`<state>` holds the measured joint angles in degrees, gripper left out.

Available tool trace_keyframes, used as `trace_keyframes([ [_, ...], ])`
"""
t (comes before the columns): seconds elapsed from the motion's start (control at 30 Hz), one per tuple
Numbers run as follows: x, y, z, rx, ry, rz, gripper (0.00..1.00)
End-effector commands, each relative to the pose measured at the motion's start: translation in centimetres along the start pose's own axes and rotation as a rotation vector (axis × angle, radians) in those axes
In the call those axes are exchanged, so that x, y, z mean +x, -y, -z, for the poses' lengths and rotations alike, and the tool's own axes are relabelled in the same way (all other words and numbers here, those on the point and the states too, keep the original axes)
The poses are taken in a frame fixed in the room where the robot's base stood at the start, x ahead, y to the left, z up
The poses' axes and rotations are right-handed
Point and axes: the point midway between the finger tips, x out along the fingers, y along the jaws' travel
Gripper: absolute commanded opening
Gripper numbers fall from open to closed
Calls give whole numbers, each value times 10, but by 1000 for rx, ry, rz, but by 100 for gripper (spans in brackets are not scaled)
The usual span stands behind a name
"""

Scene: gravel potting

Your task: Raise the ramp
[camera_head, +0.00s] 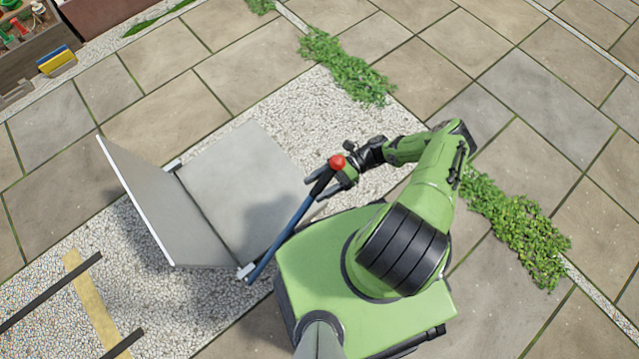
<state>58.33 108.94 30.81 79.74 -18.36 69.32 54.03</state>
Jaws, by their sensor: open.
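The ramp's grey tilted panel (160,203) stands steeply at the left, with a white outer edge. It meets a flat grey plate (245,180) along a dark seam with small white brackets at its ends. A blue lever (283,234) with a red knob (337,161) slants up from the near bracket, beside the plate. My gripper (328,184) is open at the lever's upper end, just below the red knob. The fingers overlap the lever in this view; I cannot tell whether they touch it.
Dark strips (50,292) and a tan strip (96,308) lie on gravel at the lower left. Green plants (345,66) grow between paving slabs, with more at the right (518,228). A wooden crate (30,50) with tools stands at the upper left. The paving at the right is mostly clear.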

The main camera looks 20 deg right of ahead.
Motion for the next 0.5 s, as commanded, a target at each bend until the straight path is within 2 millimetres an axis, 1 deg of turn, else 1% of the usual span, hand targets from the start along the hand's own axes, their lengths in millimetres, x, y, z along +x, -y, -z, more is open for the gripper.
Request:
trace_keyframes([
  [0.07,-2,0,0,-1,-1,1,57],
  [0.17,-15,1,0,-1,-3,4,57],
  [0.27,-40,1,1,-1,-4,6,57],
  [0.4,-80,1,1,-1,-3,7,57],
  [0.5,-106,1,1,0,-4,6,57],
])
